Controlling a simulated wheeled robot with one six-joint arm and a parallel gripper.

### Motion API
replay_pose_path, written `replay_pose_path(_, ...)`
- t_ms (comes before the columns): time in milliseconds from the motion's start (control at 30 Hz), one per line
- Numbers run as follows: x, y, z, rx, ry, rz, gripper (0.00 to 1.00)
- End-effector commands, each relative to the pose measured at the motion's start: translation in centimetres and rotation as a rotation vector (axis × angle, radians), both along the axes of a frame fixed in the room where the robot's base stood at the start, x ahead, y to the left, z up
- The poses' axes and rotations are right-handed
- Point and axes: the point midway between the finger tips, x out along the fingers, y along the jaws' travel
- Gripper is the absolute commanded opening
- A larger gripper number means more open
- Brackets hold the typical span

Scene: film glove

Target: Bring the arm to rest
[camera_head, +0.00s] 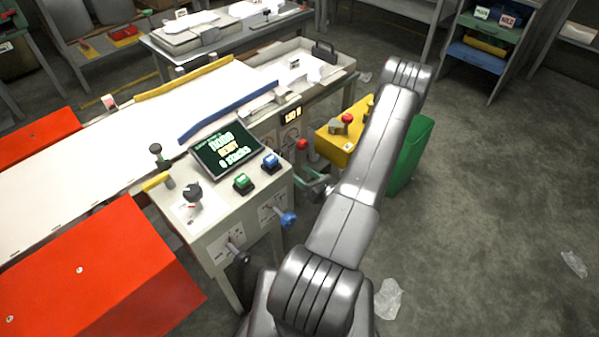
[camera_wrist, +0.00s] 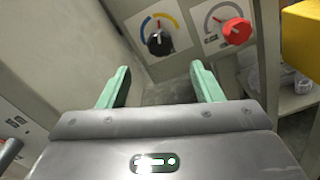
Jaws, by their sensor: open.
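My arm (camera_head: 345,215) reaches forward from the bottom of the head view, to the right of the control console. My gripper (camera_wrist: 160,84) shows in the wrist view with its two green fingers spread wide and nothing between them. In the head view its green fingers (camera_head: 316,186) show partly beside the console, with the arm hiding the rest. Beyond the fingers in the wrist view is a panel with a black knob (camera_wrist: 159,42) and a red knob (camera_wrist: 236,31). The fingers appear apart from both knobs.
The console (camera_head: 222,225) carries a screen (camera_head: 227,149), a green button (camera_head: 243,183), a blue button (camera_head: 270,160) and levers. A yellow box (camera_head: 338,146) with a red-topped control and a green bin (camera_head: 408,155) stand near the arm. Open floor (camera_head: 500,210) lies to the right.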

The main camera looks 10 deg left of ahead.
Motion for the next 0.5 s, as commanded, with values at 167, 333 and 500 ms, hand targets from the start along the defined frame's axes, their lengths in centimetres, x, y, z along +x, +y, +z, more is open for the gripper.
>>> replay_pose_path(167,0.0,0.0,0.0,0.0,0.0,0.0,0.59)
replay_pose_path(333,0.4,0.5,0.0,0.0,0.0,0.002,0.59)
replay_pose_path(500,1.7,2.3,0.0,-0.001,-0.001,0.004,0.59)
